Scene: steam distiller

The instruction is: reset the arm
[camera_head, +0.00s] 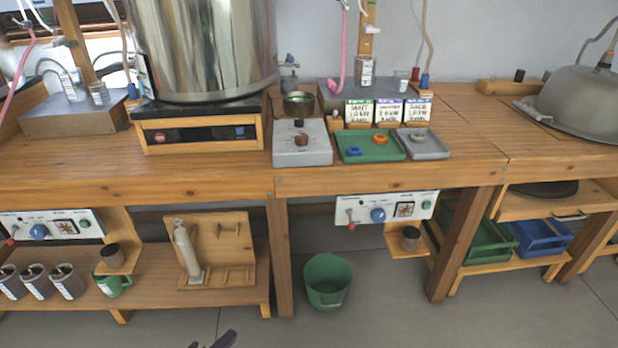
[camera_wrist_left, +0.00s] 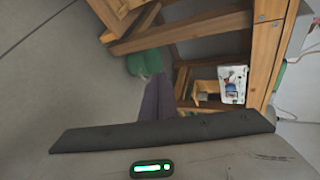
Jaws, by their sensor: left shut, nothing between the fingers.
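My left gripper (camera_head: 226,340) shows only as a dark purple fingertip at the bottom edge of the head view, over the grey floor. Its shut, empty purple fingers (camera_wrist_left: 158,92) also show in the left wrist view, above the dark bar of my wrist. The gripper is apart from the workbench and touches nothing that I can see. My right gripper is not in view.
The wooden bench (camera_head: 210,180) carries a large steel vessel (camera_head: 205,45), a grey box (camera_head: 302,152) and a green tray (camera_head: 372,152). A green bucket (camera_head: 327,280) stands on the floor. A lower shelf (camera_head: 150,299) holds several cups. Floor in front is clear.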

